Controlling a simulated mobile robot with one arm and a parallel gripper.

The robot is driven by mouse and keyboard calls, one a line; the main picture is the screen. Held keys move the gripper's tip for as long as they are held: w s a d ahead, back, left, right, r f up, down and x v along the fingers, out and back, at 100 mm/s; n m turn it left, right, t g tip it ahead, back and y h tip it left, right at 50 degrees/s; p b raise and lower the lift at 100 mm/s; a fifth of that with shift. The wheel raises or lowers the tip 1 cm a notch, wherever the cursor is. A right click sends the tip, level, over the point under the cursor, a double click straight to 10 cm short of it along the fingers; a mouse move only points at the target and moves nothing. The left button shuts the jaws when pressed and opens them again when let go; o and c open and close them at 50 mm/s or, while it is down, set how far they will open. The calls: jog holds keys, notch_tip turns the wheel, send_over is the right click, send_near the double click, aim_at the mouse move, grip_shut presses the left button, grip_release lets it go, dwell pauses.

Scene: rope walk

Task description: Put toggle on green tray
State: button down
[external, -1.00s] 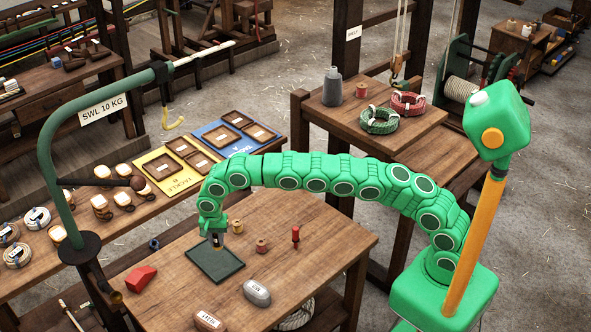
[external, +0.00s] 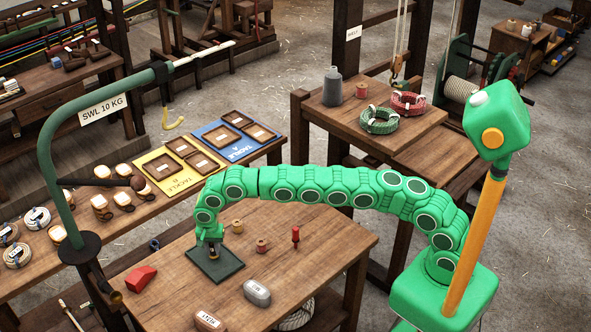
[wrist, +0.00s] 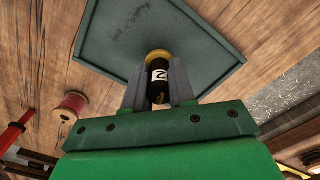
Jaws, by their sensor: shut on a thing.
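My gripper (external: 211,244) is shut on a small black cylinder (wrist: 159,79) with a brass-coloured end and a white label, which I take to be the toggle. It also shows small and dark between the fingers in the external view (external: 213,252). The dark green tray (external: 230,269) lies flat on the wooden table under my gripper. In the wrist view the tray (wrist: 105,32) fills the space beyond the cylinder. The cylinder is over the tray; I cannot tell whether its lower end touches it.
A wooden spool (external: 237,226), a reddish spool (external: 262,245) and a red upright piece (external: 295,236) stand behind and right of the tray. A red wedge (external: 140,278) lies to the left, a grey weight (external: 257,292) in front. A blue shackle (external: 154,244) lies near the left edge.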

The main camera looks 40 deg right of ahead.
aim_at(212, 245)
jog(key=shift+f, duration=0.1)
jog(key=c, duration=0.9)
grip_release()
jog(key=shift+c, duration=0.2)
notch_tip(212, 245, up, 12)
